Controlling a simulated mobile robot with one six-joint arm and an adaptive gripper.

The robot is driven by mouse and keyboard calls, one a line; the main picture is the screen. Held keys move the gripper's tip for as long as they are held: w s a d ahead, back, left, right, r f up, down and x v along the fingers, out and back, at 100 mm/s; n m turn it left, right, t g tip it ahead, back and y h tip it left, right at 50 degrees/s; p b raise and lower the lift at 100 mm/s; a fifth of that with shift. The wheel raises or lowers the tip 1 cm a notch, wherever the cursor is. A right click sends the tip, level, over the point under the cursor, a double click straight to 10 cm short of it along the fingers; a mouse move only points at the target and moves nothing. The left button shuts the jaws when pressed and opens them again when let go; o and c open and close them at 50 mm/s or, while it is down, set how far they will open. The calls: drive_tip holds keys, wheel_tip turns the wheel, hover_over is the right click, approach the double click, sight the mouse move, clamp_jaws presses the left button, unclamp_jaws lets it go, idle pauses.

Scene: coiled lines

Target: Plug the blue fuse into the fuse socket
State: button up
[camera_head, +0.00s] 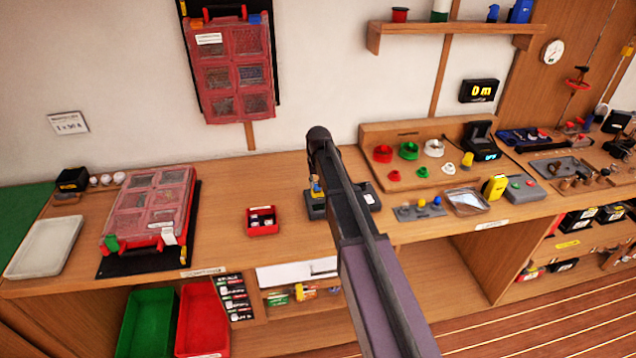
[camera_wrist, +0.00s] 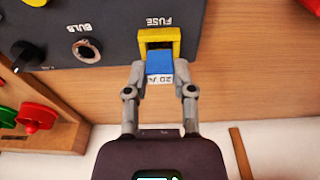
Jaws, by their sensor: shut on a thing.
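In the wrist view my gripper (camera_wrist: 161,76) is shut on the blue fuse (camera_wrist: 159,63), which has a white label with dark print. The fuse socket (camera_wrist: 174,38) is a yellow frame on a dark box, beside the word FUSE. The fuse overlaps the near edge of the frame, and part of the opening shows beyond it. I cannot tell whether the fuse touches the socket or is in front of it.
The dark box also has a round bulb hole (camera_wrist: 87,51) and a black knob (camera_wrist: 25,56). A panel with green and red knobs (camera_wrist: 36,117) stands beside it. In the head view a small red bin (camera_head: 262,230) sits left on the bench, with bare wood around it.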

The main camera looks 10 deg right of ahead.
drive_tip(key=shift+f+b, duration=1)
idle(0.8)
drive_tip(key=o, duration=0.9)
drive_tip(key=shift+r, duration=0.15)
wheel_tip(320, 180, up, 6)
drive_tip(key=p, duration=0.6)
drive_tip(key=shift+r+p, duration=0.2)
drive_tip(key=shift+p, duration=0.15)
drive_tip(key=s+f+b, duration=0.1)
drive_tip(key=s, duration=0.4)
drive_tip(key=s+f+b, duration=0.2)
drive_tip(key=s, duration=0.3)
drive_tip(key=s+f+b, duration=0.2)
drive_tip(key=s, duration=0.4)
drive_tip(key=shift+d, duration=0.4)
drive_tip(key=shift+s, duration=0.15)
